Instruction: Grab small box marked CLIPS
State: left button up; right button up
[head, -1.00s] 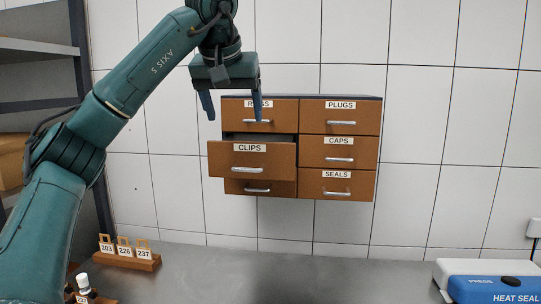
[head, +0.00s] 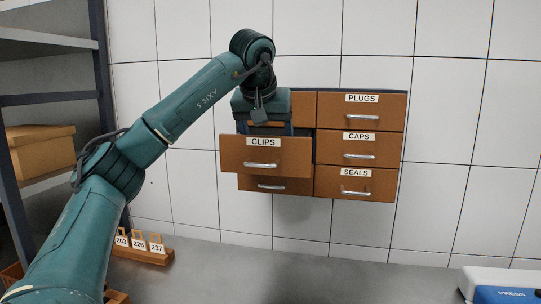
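The CLIPS drawer (head: 265,156) is a small brown box with a white label and a metal handle. It is pulled out from the left column of the wall cabinet (head: 359,147). My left gripper (head: 264,129) points down over the open top of the CLIPS drawer, and its fingers reach down behind the drawer's front panel. The front panel hides the fingertips and the drawer's inside, so I cannot tell whether they hold anything. My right gripper is not in view.
Drawers marked PLUGS, CAPS and SEALS (head: 356,182) are closed at right. A shelf with a cardboard box (head: 40,148) stands at left. Below are a grey bench (head: 300,270), a rack of numbered tags (head: 142,252) and a blue-white PRESS device (head: 505,287).

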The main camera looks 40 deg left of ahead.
pick_arm(q)
jog(key=x, duration=0.3)
jog(key=shift+w+f, duration=0.25)
jog(key=c, duration=1)
